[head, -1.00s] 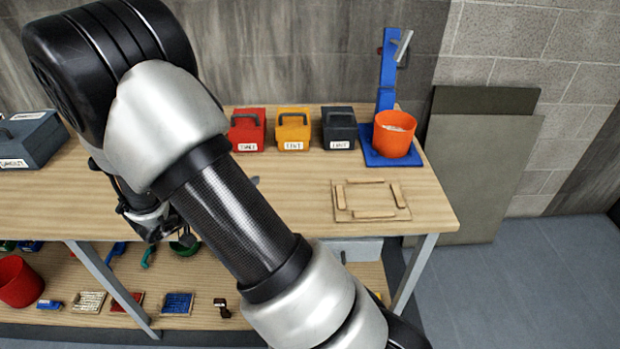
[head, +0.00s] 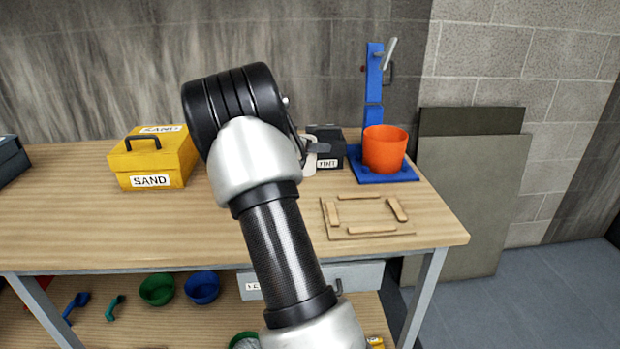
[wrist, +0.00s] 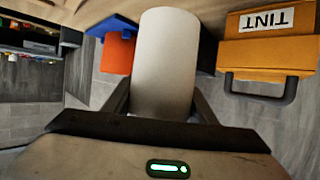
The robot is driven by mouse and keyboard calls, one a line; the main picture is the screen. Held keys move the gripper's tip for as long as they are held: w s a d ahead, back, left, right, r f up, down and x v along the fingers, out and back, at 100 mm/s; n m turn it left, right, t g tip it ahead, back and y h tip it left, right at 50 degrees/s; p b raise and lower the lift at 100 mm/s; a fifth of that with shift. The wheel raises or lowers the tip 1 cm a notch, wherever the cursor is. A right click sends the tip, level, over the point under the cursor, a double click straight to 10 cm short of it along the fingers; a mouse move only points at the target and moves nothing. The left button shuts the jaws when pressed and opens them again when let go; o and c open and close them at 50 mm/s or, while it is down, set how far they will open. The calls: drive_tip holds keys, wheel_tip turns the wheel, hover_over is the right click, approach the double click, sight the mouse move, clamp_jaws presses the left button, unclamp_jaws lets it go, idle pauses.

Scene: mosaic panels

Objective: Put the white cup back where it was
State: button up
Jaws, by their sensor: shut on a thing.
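The white cup (wrist: 164,62) stands large in the middle of the wrist view, between the two dark fingers of my gripper (wrist: 163,105), which is shut on it. In the head view my gripper (head: 316,147) is mostly hidden behind my arm. A small pale part of the cup (head: 309,164) shows there, just left of the dark box. I cannot tell from these views whether the cup touches the tabletop.
A dark box (head: 330,152) and an orange bucket (head: 386,149) on a blue base (head: 372,177) stand right of my gripper. A yellow SAND box (head: 153,165) stands left. A wooden frame (head: 366,235) lies front right. An orange TINT box (wrist: 266,45) shows close beside the cup.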

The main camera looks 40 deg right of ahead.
wheel_tip(320, 180, down, 7)
drive_tip(key=shift+r+b, duration=0.2)
drive_tip(key=shift+b, duration=0.75)
drive_tip(key=shift+f, duration=0.15)
drive_tip(key=o, duration=1.2)
